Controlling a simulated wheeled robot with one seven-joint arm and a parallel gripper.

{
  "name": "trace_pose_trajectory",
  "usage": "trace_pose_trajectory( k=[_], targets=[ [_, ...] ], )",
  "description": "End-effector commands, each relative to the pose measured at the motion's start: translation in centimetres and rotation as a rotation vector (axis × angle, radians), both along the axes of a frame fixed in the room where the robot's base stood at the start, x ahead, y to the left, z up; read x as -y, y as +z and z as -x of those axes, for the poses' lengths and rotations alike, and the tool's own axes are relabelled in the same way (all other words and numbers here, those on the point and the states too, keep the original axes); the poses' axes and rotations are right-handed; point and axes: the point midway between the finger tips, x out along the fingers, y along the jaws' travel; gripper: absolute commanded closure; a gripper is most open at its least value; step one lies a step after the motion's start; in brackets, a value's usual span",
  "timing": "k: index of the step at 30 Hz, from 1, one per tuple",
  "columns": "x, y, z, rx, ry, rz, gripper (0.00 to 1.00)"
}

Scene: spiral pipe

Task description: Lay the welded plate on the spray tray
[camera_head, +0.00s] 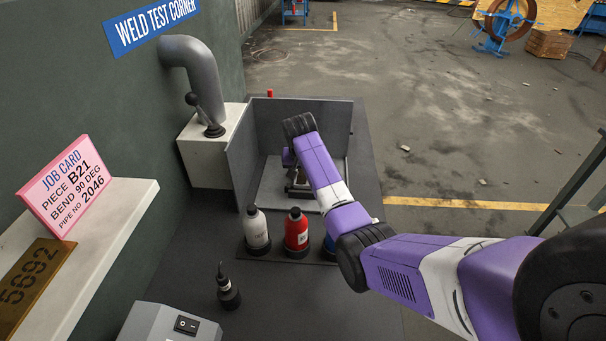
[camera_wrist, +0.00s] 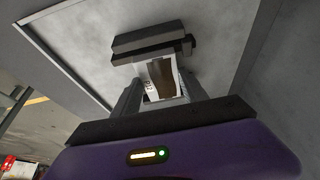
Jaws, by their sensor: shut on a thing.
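My gripper (camera_wrist: 160,92) is shut on a small plate (camera_wrist: 158,78) with a pale face, a brown patch and dark lettering, which I take to be the welded plate. A dark grey block-like shape (camera_wrist: 150,42) shows just beyond the plate; I cannot tell whether it is part of it. The light grey spray tray (camera_head: 272,188) lies inside a grey-walled booth. In the wrist view its pale floor (camera_wrist: 90,45) spreads around the gripper. In the head view my arm hides most of the gripper and plate. I cannot tell whether the plate touches the tray.
Grey booth walls (camera_head: 240,160) stand at the left and back. A white bottle (camera_head: 256,230), a red bottle (camera_head: 297,232) and a partly hidden blue one stand in front. A small dark bottle (camera_head: 227,290) is nearer. A grey pipe (camera_head: 200,80) rises at the left.

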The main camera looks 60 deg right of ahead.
Motion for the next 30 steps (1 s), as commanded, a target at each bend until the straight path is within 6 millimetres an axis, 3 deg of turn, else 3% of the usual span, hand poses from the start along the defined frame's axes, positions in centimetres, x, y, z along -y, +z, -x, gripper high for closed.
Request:
trace_pose_trajectory(
  k=[6, 7, 10, 22, 30],
  targets=[
    [0.1, 0.0, -0.1, 0.003, 0.001, 0.003, 1.0],
    [0.0, -0.2, 0.0, 0.0, 0.0, 0.0, 0.47],
    [0.0, -0.1, 0.0, 0.0, 0.0, 0.0, 0.28],
    [0.0, 0.3, 0.0, 0.002, 0.0, 0.001, 0.28],
    [-1.5, 4.4, 0.5, 0.005, 0.002, 0.005, 0.28]
  ],
)
